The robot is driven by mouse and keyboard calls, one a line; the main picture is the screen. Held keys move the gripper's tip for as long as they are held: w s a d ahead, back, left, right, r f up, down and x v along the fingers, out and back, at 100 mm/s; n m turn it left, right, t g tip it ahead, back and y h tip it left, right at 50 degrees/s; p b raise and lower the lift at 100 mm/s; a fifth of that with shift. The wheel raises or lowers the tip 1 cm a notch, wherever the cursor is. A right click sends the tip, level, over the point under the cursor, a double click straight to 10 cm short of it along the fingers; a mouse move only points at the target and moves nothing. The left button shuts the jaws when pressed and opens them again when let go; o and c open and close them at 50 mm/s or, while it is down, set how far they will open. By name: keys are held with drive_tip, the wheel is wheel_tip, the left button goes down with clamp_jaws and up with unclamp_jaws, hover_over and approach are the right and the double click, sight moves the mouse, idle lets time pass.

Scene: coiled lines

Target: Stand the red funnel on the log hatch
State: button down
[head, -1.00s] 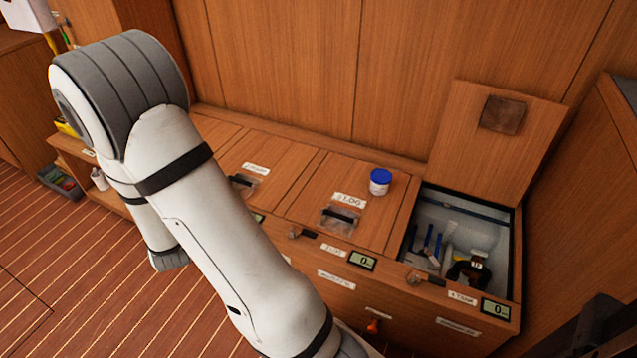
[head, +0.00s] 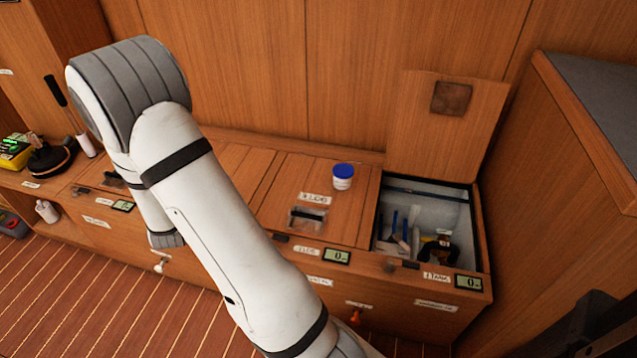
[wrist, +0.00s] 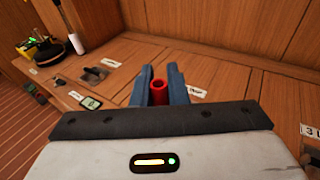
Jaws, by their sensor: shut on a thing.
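My gripper (wrist: 159,90) shows in the wrist view with its two blue fingers shut on the red funnel (wrist: 159,93). Only a round, hollow red end of the funnel shows between the fingers; the rest is hidden. They are above the wooden bench top. In the head view my arm hides the gripper and funnel. The log hatch (head: 290,193) is a closed wooden lid with a "LOG" label and a recessed dark handle. A white tub with a blue lid (head: 343,177) stands on its back right part.
Right of the log hatch, an open compartment (head: 425,225) holds several tools, its lid (head: 445,125) raised against the wall. A tall wooden cabinet (head: 570,180) stands at the right. A black round object (head: 50,157) and a yellow item (head: 15,150) sit at the far left.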

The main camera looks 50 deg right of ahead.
drive_tip(key=s+d+f+m+g+h, duration=0.2)
drive_tip(key=d+m+g+h, duration=0.15)
drive_tip(key=d, duration=0.95)
drive_tip(key=s+d+f+m+g+h, duration=0.15)
drive_tip(key=d+m+g, duration=0.3)
drive_tip(key=d, duration=0.85)
drive_tip(key=s+d+f+m+g+h, duration=0.1)
drive_tip(key=s+d+m+g+h, duration=0.3)
drive_tip(key=d, duration=0.9)
drive_tip(key=shift+n+g+y, duration=0.3)
drive_tip(key=shift+n+g, duration=0.1)
drive_tip(key=shift+w+d+f+b, duration=0.2)
drive_tip(key=shift+f+b, duration=0.55)
drive_tip(key=shift+f, duration=1.75)
drive_tip(key=shift+w+d+f+b, duration=0.15)
drive_tip(key=shift+f+b, duration=0.6)
drive_tip(key=shift+f, duration=1.75)
drive_tip(key=shift+a+f, duration=0.1)
drive_tip(key=shift+f, duration=0.15)
drive_tip(key=c, duration=1.4)
unclamp_jaws()
drive_tip(key=shift+c, duration=0.2)
